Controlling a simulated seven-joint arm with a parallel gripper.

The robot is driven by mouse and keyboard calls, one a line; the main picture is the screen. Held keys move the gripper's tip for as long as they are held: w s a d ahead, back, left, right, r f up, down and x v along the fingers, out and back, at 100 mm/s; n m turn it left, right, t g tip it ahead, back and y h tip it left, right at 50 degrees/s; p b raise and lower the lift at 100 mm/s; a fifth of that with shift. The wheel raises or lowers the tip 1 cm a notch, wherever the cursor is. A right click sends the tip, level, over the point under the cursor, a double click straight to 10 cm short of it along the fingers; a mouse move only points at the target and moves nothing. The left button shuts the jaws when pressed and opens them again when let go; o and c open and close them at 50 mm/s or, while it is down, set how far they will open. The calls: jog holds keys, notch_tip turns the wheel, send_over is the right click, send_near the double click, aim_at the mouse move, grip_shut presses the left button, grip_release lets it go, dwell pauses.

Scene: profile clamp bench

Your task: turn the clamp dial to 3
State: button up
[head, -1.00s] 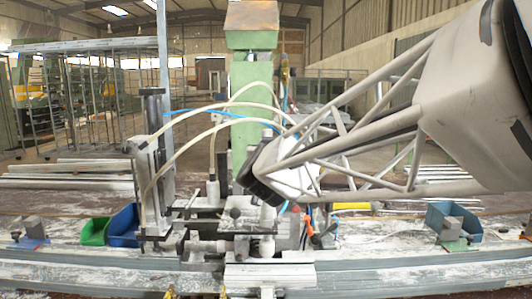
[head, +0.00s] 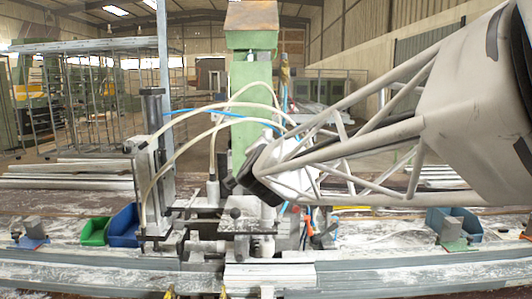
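The clamp machine (head: 240,228) stands on the bench in the middle of the head view, a grey metal assembly with rods, blocks and a small dark knob (head: 235,213). I cannot make out a dial face or any numbers on it. My arm comes in from the right, and its dark end with my gripper (head: 230,186) is just above the clamp's upper middle. The gripper's fingers are too small and dark to tell whether they are open or shut. My arm hides part of the machine behind it. I cannot tell whether the gripper touches anything.
A green column (head: 250,105) rises behind the clamp. Pale hoses (head: 185,143) and a blue hose arch over its left side. Green (head: 94,232) and blue (head: 124,227) bins stand left, another blue bin (head: 466,222) right. A long grey rail (head: 400,276) runs along the front.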

dwell(0.5)
jog(key=o, duration=0.9)
jog(key=shift+o, duration=0.2)
jog(key=shift+s, duration=0.1)
jog(key=s, duration=0.7)
jog(key=shift+s, duration=0.3)
